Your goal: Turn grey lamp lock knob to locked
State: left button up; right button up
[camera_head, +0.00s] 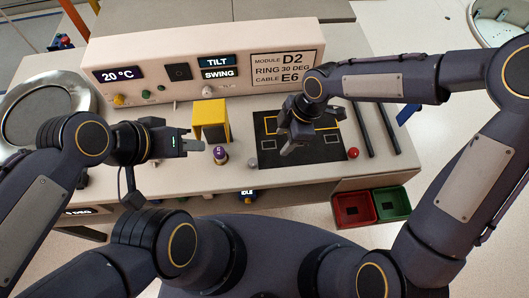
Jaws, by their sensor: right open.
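A grey knob (208,91) sits on the sloped front of the cream console (270,84), below the "TILT" and "SWING" displays. A small grey ball-topped part (252,162) stands on the bench by the black mat. I cannot tell which of these is the lamp lock knob, nor read a lock position. My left gripper (197,146) points right, in front of the yellow bracket and apart from both grey parts; its jaw gap is unclear. My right gripper (285,143) is open and empty over the black mat (325,153), right of the grey ball.
A yellow bracket (211,119) and a purple-banded cylinder (220,155) stand near my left gripper. A red ball (353,153) is at the mat's right corner. Dark rods (388,128) lie further right. Red (347,222) and green (391,206) bins are at the front right.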

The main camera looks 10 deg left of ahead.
aim_at(253, 161)
jog(key=s+a+f+n, duration=0.1)
jog(key=a+f, duration=0.1)
jog(key=f, duration=0.1)
jog(key=s+a+f+n+p, duration=0.1)
jog(key=a+f, duration=0.2)
jog(key=s+a+f+n+g, duration=0.1)
jog(key=a+f, duration=0.1)
jog(key=f, duration=0.1)
jog(key=shift+a+f+p, duration=0.35)
jog(key=shift+f+p, duration=0.05)
jog(key=shift+c, duration=0.2)
